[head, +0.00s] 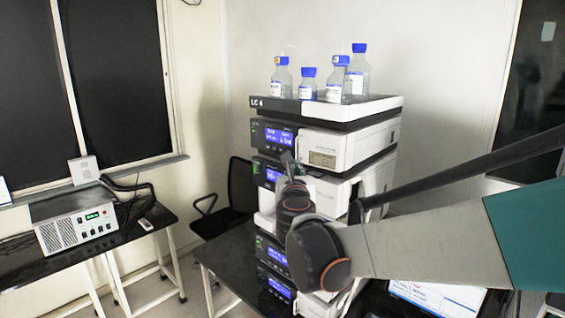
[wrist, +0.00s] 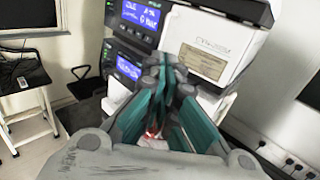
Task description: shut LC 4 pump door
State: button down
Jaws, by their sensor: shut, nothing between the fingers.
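The LC 4 stack (head: 328,112) stands on a dark table, its name on the top tray. Its upper modules have blue-lit displays at left and white front panels at right. The top white panel (head: 325,150) looks flush; it also shows in the wrist view (wrist: 212,45). My gripper (head: 288,160) is shut and empty, its fingertips in front of the second module from the top. In the wrist view my gripper (wrist: 170,72) points at the stack, below the top white panel. Contact cannot be told. My arm hides much of the middle modules, so I cannot make out the pump door.
Several blue-capped bottles (head: 334,78) stand on top of the stack. A laptop (head: 440,295) lies at the lower right. A black chair (head: 238,190) is behind, left of the stack. A side table at left holds a white instrument box (head: 75,225).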

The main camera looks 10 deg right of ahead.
aim_at(318, 151)
jog(key=p+x, duration=0.2)
jog(key=x, duration=1.1)
jog(key=shift+d+f, duration=0.25)
jog(key=shift+f, duration=0.05)
jog(key=shift+b+x, duration=0.8)
jog(key=shift+d, duration=0.2)
